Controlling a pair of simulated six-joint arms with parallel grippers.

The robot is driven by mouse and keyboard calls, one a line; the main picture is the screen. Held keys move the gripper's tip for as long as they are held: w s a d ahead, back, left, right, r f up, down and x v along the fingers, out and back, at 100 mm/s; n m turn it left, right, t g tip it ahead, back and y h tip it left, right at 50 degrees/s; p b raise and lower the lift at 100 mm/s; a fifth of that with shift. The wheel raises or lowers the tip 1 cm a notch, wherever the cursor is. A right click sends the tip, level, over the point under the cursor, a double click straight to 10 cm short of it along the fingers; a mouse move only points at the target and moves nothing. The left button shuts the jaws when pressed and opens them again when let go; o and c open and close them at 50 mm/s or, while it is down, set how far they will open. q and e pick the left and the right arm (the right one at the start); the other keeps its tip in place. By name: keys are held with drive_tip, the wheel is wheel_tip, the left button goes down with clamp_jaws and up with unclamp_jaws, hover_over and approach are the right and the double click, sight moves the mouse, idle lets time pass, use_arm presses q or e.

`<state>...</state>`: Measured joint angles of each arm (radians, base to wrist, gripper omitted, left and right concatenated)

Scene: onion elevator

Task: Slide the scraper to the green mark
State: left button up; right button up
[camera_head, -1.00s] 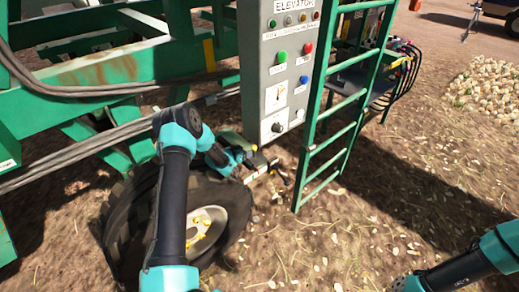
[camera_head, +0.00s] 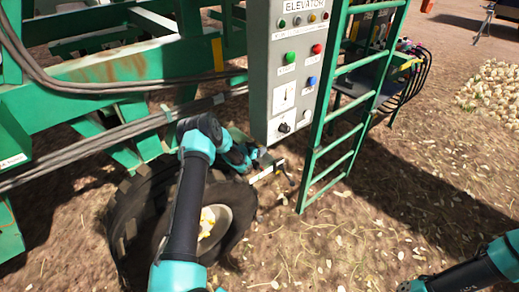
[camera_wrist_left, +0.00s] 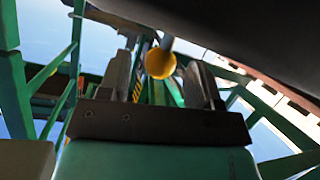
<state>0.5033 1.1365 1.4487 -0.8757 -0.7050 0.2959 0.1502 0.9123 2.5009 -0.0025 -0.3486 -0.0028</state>
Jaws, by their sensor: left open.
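My left gripper (camera_head: 268,162) is low beside the lower corner of the grey control box, above the tyre. In the left wrist view its two fingers (camera_wrist_left: 166,85) are apart. A round yellow knob (camera_wrist_left: 160,63) on a rod shows between the fingers, and I cannot tell if they touch it. I cannot tell if the knob belongs to the scraper. A pale strip (camera_head: 266,172) lies by the gripper in the head view. I cannot make out the scraper or the green mark for certain. My right arm enters at lower right, with its gripper out of view.
The grey control box (camera_head: 284,110) carries coloured buttons. A green ladder (camera_head: 345,110) stands just right of it. Green framework (camera_head: 120,75) with dark cables fills the left. Open dirt lies right of the ladder.

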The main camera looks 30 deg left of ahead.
use_arm(q)
drive_tip(key=shift+w+d+f, duration=0.15)
drive_tip(key=shift+w+f, duration=0.05)
drive_tip(key=shift+w, duration=0.35)
drive_tip(key=shift+c, duration=0.4)
clamp_jaws()
